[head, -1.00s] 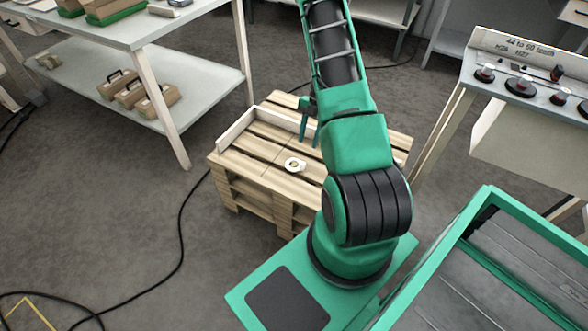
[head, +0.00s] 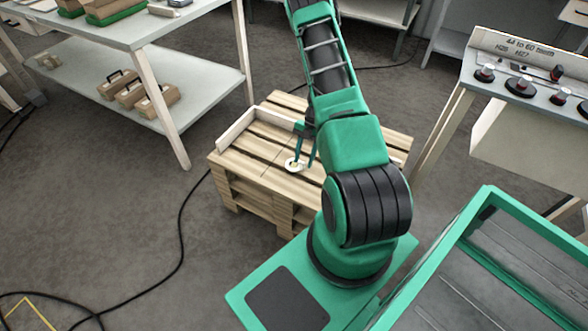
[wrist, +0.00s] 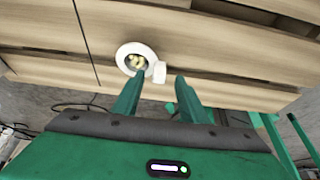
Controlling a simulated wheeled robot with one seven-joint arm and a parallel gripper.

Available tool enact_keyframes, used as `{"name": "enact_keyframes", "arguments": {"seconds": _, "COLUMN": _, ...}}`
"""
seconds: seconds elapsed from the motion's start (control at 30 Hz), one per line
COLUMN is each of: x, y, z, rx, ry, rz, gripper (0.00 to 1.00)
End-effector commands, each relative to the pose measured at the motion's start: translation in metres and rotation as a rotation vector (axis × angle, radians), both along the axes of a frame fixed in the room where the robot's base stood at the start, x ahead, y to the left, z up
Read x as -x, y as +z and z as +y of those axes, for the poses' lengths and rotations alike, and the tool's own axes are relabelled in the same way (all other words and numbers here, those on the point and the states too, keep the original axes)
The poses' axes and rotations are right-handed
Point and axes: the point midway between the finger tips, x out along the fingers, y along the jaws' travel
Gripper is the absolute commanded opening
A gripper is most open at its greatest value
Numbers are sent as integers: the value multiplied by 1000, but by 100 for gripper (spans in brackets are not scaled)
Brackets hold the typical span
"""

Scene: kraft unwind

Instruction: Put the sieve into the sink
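A small white ring-shaped thing (head: 291,165) with a short tab lies on the wooden pallet (head: 262,178). In the wrist view the ring (wrist: 124,53) has yellowish lumps in its middle, and its tab points to the lower right. I cannot tell whether it is the sieve. My gripper (head: 304,161) is open and points down over the pallet, close to the ring. In the wrist view the two fingertips of my gripper (wrist: 158,80) stand apart, with the tab near the gap between them. I cannot tell whether they touch it. I see no clear sink.
A low upright board (head: 236,128) runs along the pallet's left and back edges. A white table (head: 205,30) with a lower shelf of brown boxes stands at the left. A bench with knobs (head: 545,88) is at the right. A black cable (head: 182,225) crosses the floor.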

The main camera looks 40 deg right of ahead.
Motion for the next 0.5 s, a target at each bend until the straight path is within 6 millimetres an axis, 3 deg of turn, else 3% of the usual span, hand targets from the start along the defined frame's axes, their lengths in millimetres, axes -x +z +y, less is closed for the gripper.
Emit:
{"name": "enact_keyframes", "arguments": {"seconds": 0.17, "x": 2, "y": -22, "z": 9, "rx": -3, "ry": 0, "rz": 1, "gripper": 39}}
{"name": "enact_keyframes", "arguments": {"seconds": 0.4, "x": 2, "y": -24, "z": 10, "rx": -1, "ry": 0, "rz": 0, "gripper": 39}}
{"name": "enact_keyframes", "arguments": {"seconds": 0.5, "x": 2, "y": -24, "z": 10, "rx": -1, "ry": 0, "rz": 0, "gripper": 18}}
